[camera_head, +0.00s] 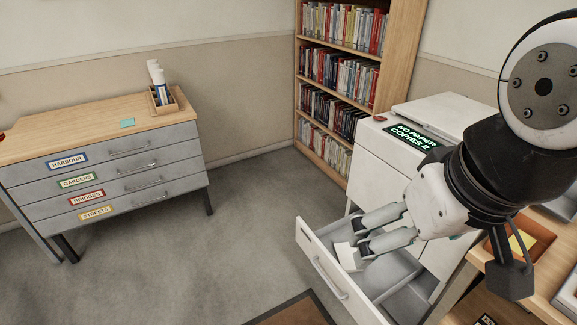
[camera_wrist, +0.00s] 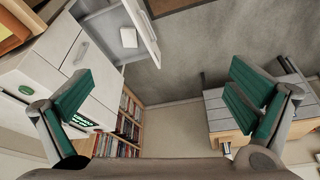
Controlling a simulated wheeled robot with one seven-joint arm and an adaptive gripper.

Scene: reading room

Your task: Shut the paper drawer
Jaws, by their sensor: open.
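The paper drawer (camera_head: 322,272) of the white copier (camera_head: 378,170) is pulled out, with its handle on the front facing left. A small white block, perhaps paper, (camera_head: 347,256) lies inside the drawer; a white block also shows in the wrist view (camera_wrist: 129,37). The copier display (camera_head: 411,136) reads "NO PAPER COPIES 2". My gripper (camera_head: 362,236) is open and empty, and appears over the drawer's inside, behind its front; its height above it is hard to tell. In the wrist view the green-padded fingers (camera_wrist: 160,95) are wide apart, with the drawer (camera_wrist: 152,42) beyond them.
A bookcase (camera_head: 340,50) stands behind the copier. A grey cabinet (camera_head: 110,175) with labelled drawers stands at the left. A wooden desk (camera_head: 460,285) with trays is close at the right. The grey floor (camera_head: 225,245) left of the drawer is clear; a rug (camera_head: 290,312) lies in front.

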